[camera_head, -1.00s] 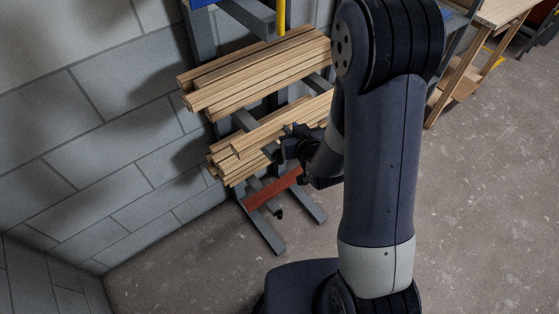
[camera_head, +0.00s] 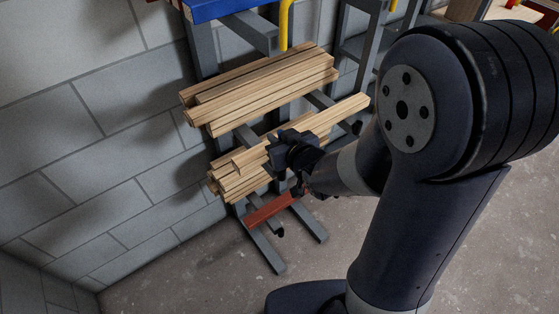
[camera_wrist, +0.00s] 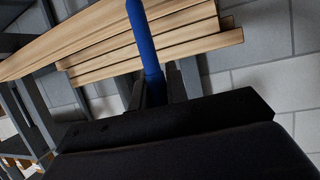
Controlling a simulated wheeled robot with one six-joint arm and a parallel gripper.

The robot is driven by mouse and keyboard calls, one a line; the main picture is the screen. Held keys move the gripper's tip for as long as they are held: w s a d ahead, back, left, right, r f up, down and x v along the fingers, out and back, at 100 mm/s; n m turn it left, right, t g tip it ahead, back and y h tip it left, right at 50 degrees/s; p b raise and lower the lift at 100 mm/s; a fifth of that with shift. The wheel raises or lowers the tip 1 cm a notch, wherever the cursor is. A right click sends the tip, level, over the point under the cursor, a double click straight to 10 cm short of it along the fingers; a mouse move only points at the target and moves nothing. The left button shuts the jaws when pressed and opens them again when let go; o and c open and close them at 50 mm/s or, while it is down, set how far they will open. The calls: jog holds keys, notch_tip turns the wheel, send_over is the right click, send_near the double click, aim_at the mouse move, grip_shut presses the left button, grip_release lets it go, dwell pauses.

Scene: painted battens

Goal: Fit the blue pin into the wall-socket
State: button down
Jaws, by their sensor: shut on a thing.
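The blue pin (camera_wrist: 145,40) is a long, smooth blue rod in the wrist view. It runs from the top edge down between the two dark fingers of my gripper (camera_wrist: 160,92), which are shut on it. In the head view my gripper (camera_head: 277,150) is in front of the rack's stacks of battens, near the lower stack; I cannot make out the pin there. I cannot identify the wall-socket in either view.
A grey rack (camera_head: 204,52) holds an upper stack of pale battens (camera_head: 260,90) and a lower stack (camera_head: 235,185). A red batten (camera_head: 268,210) lies low on it. A blue beam (camera_head: 225,9) is at the top. The block wall (camera_head: 70,130) is at left; the floor (camera_head: 180,280) in front is clear.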

jog(key=shift+f, duration=3.25)
jog(key=shift+f+b, duration=0.15)
jog(key=shift+b, duration=0.25)
jog(key=c, duration=1.4)
grip_release()
jog(key=shift+r+p, duration=0.25)
jog(key=shift+p, duration=0.15)
jog(key=shift+s+d, duration=0.15)
jog(key=shift+s, duration=0.1)
jog(key=shift+b+v, duration=0.65)
jog(key=shift+v, duration=2.8)
